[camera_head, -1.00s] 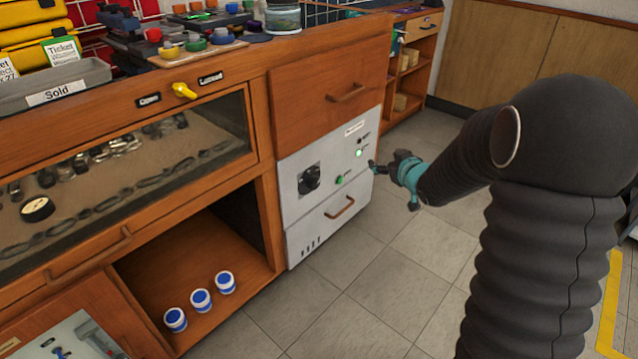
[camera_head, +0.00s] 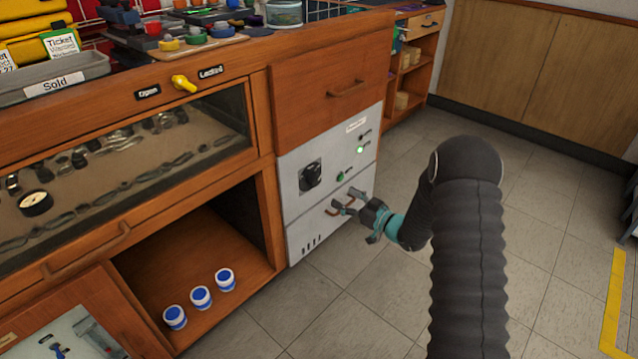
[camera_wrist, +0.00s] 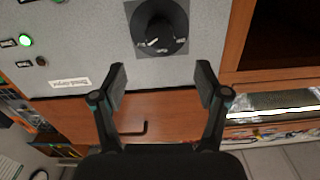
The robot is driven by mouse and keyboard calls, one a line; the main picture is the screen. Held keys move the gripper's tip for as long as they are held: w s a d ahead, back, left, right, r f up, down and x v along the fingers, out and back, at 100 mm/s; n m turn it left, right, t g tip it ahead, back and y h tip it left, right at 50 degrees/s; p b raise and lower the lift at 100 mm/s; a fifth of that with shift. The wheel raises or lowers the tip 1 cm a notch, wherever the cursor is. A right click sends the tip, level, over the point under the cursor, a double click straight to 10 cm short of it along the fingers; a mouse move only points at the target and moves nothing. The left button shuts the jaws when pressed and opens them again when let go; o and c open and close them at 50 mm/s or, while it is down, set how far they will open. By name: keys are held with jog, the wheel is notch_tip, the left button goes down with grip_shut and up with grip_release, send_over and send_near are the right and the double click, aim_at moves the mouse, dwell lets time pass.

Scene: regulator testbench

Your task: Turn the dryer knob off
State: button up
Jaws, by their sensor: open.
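The dryer knob (camera_head: 311,175) is a black round dial on the white dryer panel (camera_head: 295,205) set into the wooden cabinet. In the wrist view the knob (camera_wrist: 155,28) sits on a dark square plate with white markings too small to read. My gripper (camera_head: 343,204) is in front of the panel, below and right of the knob. In the wrist view my gripper (camera_wrist: 161,85) has its fingers apart with nothing between them, and the knob lies beyond the fingertips, not touched. A green light (camera_head: 360,149) glows on the panel.
A wooden drawer (camera_head: 330,85) is above. Several blue-and-white jars (camera_head: 201,297) stand on the lower shelf.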

aim_at(317, 182)
jog(key=x, duration=1.1)
jog(key=c, duration=1.2)
